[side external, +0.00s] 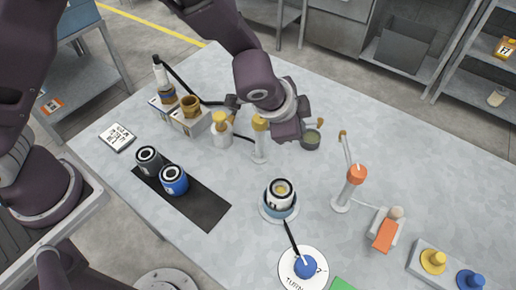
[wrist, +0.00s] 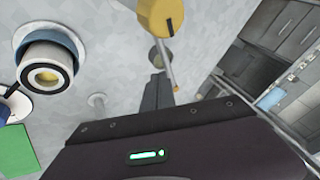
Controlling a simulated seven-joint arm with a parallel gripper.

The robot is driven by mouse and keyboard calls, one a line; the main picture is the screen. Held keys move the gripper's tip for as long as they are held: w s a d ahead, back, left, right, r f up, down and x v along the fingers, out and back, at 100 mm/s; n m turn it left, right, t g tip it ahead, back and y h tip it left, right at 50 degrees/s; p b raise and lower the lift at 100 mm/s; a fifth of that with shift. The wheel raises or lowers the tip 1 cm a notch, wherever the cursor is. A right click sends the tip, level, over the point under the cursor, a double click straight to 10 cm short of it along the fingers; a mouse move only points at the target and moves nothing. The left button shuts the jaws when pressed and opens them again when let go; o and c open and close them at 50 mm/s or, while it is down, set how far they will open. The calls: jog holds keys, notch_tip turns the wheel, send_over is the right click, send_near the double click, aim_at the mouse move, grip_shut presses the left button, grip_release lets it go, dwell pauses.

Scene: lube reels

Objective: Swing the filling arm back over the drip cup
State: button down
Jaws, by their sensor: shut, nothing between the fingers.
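In the side view, a white post with a yellow head (side external: 260,123) stands at mid-table, partly behind my gripper. In the wrist view the yellow head (wrist: 160,18) is close to the camera, and a thin grey filling arm (wrist: 169,63) extends from it. A dark cup (side external: 311,140), which looks like the drip cup, stands just right of my gripper. In the wrist view, a dark round cup (wrist: 154,57) lies beside the thin arm. My gripper (wrist: 157,88) is shut and empty, its fingers beside the thin arm. I cannot tell whether they touch.
A second post with an orange head (side external: 356,173) and raised rod stands to the right. A white reel (side external: 280,192) sits on a blue-rimmed stand in front. Two reels lie on a black mat (side external: 205,212) at left. Yellow and blue buttons (side external: 433,261) are at the right edge.

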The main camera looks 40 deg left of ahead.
jog(key=shift+w+a+n+y, duration=0.35)
jog(key=shift+w+n+y, duration=0.25)
jog(key=shift+n, duration=0.3)
jog(key=shift+a, duration=0.1)
jog(key=s+d+r, duration=0.5)
jog(key=s+r, duration=0.3)
jog(key=r, duration=0.1)
jog(key=s+a+r+n+g, duration=0.1)
jog(key=s+a+r+n, duration=0.3)
jog(key=a, duration=0.5)
jog(key=s+a+r+n+g, duration=0.1)
jog(key=s+a+r+n, duration=0.1)
jog(key=a+r, duration=0.55)
jog(key=s+a+n, duration=0.1)
jog(key=s+a, duration=0.3)
jog(key=s, duration=0.3)
jog(key=s+a+n, duration=0.2)
jog(key=s+a, duration=0.3)
jog(key=s, duration=0.2)
jog(key=shift+s+f+t, duration=0.2)
jog(key=shift+s+t, duration=0.2)
